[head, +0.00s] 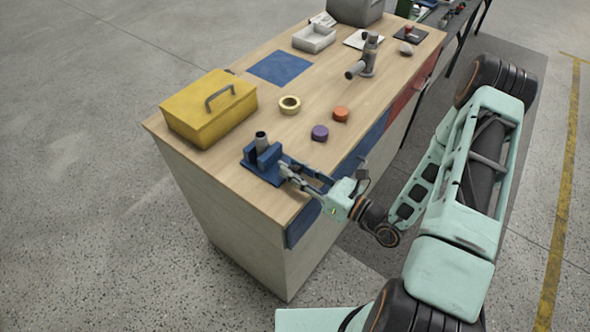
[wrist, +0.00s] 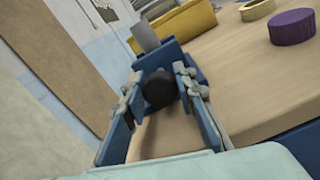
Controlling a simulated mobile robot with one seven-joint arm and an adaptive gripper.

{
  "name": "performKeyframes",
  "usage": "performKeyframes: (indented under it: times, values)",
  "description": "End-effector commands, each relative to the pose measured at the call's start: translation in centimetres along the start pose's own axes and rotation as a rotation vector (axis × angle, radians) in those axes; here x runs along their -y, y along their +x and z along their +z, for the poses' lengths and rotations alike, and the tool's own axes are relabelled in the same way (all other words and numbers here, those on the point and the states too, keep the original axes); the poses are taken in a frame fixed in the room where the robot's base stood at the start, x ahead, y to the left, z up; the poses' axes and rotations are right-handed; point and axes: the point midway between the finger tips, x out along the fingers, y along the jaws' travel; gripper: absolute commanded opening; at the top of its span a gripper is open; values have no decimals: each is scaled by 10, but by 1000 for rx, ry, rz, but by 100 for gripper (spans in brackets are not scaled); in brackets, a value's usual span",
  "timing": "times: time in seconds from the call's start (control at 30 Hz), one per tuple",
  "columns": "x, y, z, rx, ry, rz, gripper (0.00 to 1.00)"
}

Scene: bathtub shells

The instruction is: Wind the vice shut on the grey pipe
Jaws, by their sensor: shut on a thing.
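The blue vice (head: 254,171) stands at the near corner of the wooden workbench. The grey pipe (head: 262,139) stands upright between its jaws; I cannot tell whether both jaws touch it. The wrist view shows the pipe (wrist: 145,38) behind the vice's blue front block (wrist: 172,52). My gripper (head: 288,172) reaches the vice from the right. In the wrist view my gripper (wrist: 160,82) has its two fingers on either side of a dark round knob (wrist: 159,92) on the vice's front, shut on it. The vice's screw is hidden.
A yellow toolbox (head: 208,112) stands behind the vice. A brass ring (head: 289,105), purple cap (head: 320,133) and orange cap (head: 340,114) lie beyond it. A grey pipe fitting (head: 367,61) stands farther back. The bench's front edge lies under my forearm.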

Motion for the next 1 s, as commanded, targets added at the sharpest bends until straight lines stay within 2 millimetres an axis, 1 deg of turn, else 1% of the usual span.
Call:
performKeyframes:
  times: [0.1, 0.33, 0.87, 0.9, 1.0]
  values:
    - [1, -1, 0, 1, 67, -3, 1]
    - [1, 0, 0, 0, 151, -1, 1]
    - [1, 0, -1, -1, 176, -1, 1]
    - [1, 0, -1, -1, 176, -1, 30]
    - [1, 0, -1, -1, 175, -1, 41]
